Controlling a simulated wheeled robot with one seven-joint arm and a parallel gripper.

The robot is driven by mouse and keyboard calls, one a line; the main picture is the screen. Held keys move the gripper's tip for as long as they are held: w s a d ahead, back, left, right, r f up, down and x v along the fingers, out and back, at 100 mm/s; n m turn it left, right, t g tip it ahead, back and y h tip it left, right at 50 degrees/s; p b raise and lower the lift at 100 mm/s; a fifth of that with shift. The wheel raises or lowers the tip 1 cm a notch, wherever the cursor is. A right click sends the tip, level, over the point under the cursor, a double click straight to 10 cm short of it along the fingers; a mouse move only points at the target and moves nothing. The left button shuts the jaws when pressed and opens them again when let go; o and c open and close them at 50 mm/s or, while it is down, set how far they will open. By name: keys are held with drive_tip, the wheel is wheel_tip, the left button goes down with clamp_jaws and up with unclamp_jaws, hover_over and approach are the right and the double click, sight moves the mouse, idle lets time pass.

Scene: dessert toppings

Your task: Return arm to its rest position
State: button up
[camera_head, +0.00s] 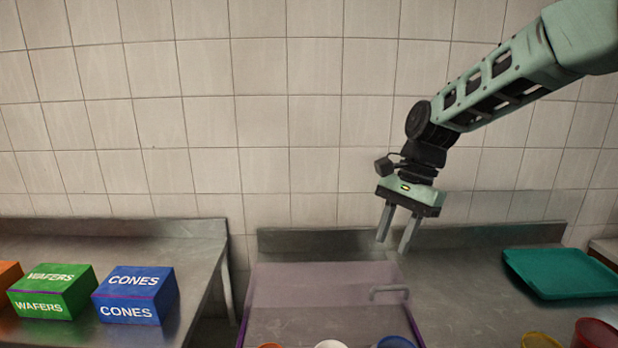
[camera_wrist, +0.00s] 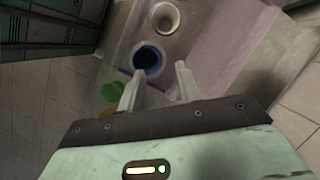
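My gripper (camera_head: 396,244) hangs from my green arm, fingers pointing down, above the back part of a clear-lidded case with a purple edge. In the wrist view my gripper (camera_wrist: 157,80) shows its two fingers apart with nothing between them. It is open and empty, and it appears to touch nothing.
The clear case (camera_head: 270,290) has a handle (camera_head: 389,292) and round containers at its front, one blue (camera_head: 396,342). A teal tray (camera_head: 560,272) lies on the right counter. A green wafers box (camera_head: 52,291) and a blue cones box (camera_head: 136,294) stand at left.

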drive_tip(key=s+a+f+n+h, duration=0.1)
drive_tip(key=s+a+n, duration=0.2)
drive_tip(key=s+n, duration=0.35)
drive_tip(key=s+a+f+n+h, duration=0.1)
drive_tip(key=s+a+n, duration=0.15)
drive_tip(key=s, duration=0.75)
drive_tip(key=s+d+f+n+t+b, duration=0.1)
drive_tip(key=s+d+f+n+t, duration=0.1)
drive_tip(key=s+n, duration=0.7)
drive_tip(key=s+f, duration=0.1)
drive_tip(key=s, duration=0.2)
drive_tip(key=shift+d+f+h, duration=0.15)
drive_tip(key=shift+d+h, duration=0.15)
drive_tip(key=shift+d, duration=0.05)
